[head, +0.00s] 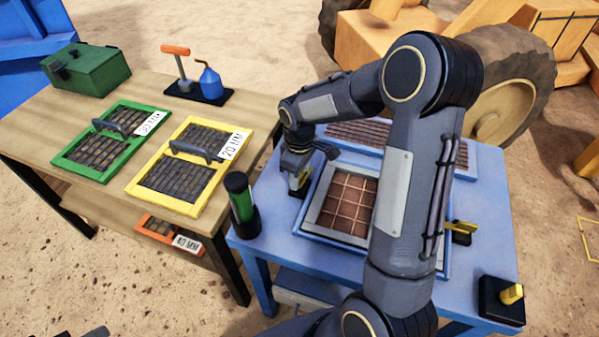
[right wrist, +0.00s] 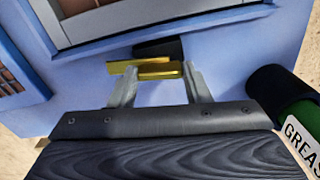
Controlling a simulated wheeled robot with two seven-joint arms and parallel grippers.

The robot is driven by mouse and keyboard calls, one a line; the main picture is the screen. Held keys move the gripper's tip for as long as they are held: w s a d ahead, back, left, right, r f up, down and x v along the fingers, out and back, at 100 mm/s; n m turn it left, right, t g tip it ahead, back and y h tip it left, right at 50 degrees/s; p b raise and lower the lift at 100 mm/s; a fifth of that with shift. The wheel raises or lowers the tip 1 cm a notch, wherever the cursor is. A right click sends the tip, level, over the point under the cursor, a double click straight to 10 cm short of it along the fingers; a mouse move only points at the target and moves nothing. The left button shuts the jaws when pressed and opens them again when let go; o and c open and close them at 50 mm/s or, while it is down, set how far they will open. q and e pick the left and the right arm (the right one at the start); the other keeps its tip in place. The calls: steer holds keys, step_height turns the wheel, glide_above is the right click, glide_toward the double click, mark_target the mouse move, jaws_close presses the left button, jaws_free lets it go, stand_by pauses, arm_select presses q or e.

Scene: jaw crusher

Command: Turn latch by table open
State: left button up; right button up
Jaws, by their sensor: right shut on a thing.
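The latch by the table has a yellow handle (head: 303,179) on a black base, on the left side of the blue machine top, nearest the wooden table. In the right wrist view its yellow handle (right wrist: 160,71) lies crosswise between my fingers, in front of the black base (right wrist: 158,48). A small dark piece at the bottom left edge of the head view may be my left gripper (head: 85,333).
A framed grate (head: 348,200) lies right of the latch. A green grease tube (head: 241,203) stands close in front. Another yellow latch (head: 462,227) is at the right. The wooden table (head: 105,196) holds green and yellow screens. My right arm hides part of the machine top.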

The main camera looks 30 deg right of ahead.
mark_target(300, 177)
steer(key=shift+n, duration=1)
steer(key=o, duration=1)
steer(key=shift+r, duration=0.1)
steer(key=shift+r+p, duration=0.3)
steer(key=shift+r, duration=3.55)
